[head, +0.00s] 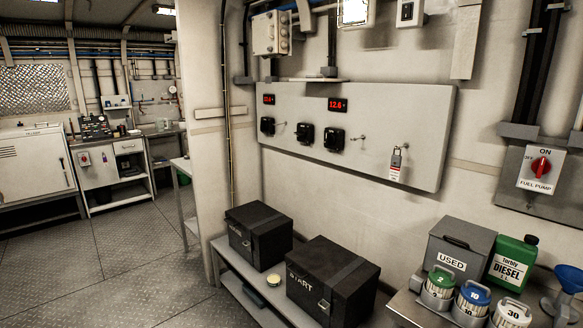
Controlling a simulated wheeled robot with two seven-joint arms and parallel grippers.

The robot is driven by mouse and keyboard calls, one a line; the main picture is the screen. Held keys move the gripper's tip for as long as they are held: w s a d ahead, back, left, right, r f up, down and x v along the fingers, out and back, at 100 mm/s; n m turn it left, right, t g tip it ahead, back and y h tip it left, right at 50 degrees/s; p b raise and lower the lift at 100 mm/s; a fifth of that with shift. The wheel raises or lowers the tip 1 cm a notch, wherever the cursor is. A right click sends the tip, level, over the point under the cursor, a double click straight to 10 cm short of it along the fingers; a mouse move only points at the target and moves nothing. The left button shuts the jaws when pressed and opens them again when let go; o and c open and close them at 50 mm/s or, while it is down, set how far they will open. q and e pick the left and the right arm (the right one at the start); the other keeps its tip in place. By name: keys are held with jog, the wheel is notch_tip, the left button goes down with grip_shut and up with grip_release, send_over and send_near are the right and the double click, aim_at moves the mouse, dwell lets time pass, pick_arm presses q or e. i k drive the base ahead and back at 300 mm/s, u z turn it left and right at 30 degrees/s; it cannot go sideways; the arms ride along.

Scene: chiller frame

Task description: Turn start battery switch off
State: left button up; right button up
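A pale panel (430,115) is mounted on the wall. It carries a left black switch (267,126), a middle black switch (305,134) and a right black switch (334,139). Their labels are too small to read, so I cannot tell which is the start battery switch or how each is set. A red display (268,99) sits above the left switch. Another display (337,104), reading about 12.6, sits above the right one. A black box marked START (335,283) stands on a low shelf below the panel. Neither of my grippers is in view.
A padlock with a red-and-white tag (396,165) hangs at the panel's right. Another black box (258,236) stands beside the START box. A red fuel pump switch (541,166), a grey USED bin (458,250) and a green diesel can (513,261) are at right. Left floor is clear.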

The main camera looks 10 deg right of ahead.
aim_at(330, 138)
jog(key=z, duration=0.6)
jog(key=i, duration=1.25)
jog(key=z, duration=0.85)
